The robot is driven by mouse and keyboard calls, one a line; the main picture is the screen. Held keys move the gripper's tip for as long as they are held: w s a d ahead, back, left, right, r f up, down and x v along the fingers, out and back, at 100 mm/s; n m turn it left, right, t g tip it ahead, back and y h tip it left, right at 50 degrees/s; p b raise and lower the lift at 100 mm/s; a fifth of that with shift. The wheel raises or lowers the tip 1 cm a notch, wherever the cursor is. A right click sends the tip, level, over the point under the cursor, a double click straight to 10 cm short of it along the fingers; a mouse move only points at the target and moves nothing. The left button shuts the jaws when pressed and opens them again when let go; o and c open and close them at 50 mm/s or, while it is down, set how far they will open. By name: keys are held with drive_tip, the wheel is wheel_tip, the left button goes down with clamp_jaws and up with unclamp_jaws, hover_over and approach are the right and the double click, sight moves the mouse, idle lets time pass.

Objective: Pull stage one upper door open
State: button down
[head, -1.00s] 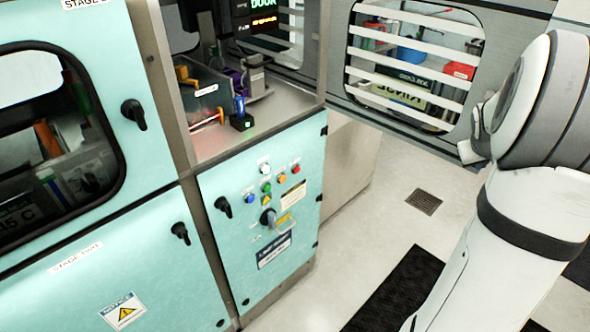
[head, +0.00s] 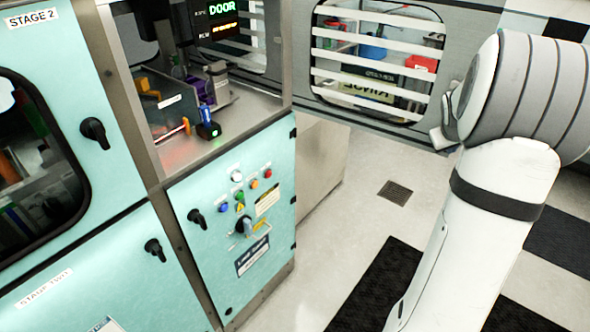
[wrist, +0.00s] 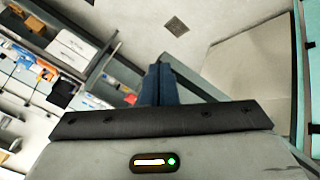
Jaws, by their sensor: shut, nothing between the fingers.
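The bay to the right of the STAGE 2 door (head: 48,75) stands open in the head view, its interior (head: 215,120) showing. A grey panel with a slatted window (head: 300,92) stands out to the right from the bay's edge. It appears to be the upper door's inner face, swung wide; its handle is not visible. My gripper's dark blue fingers (wrist: 158,84) are together and empty in the wrist view, with floor and shelving beyond. In the head view my white arm is at the right, close to the panel's right end, and hides the fingers.
Below the bay is a teal lower door (head: 240,215) with knobs and buttons, closed. A lower STAGE TWO door (head: 110,270) is closed at left. Black mats (head: 385,285) and a drain (head: 396,191) lie on open floor. Shelving (wrist: 50,60) shows left in the wrist view.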

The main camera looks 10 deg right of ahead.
drive_tip(key=s+a+r+b, duration=0.2)
drive_tip(key=s+r, duration=0.6)
drive_tip(key=s, duration=0.1)
drive_tip(key=shift+a+b, duration=0.25)
drive_tip(key=shift+b, duration=0.15)
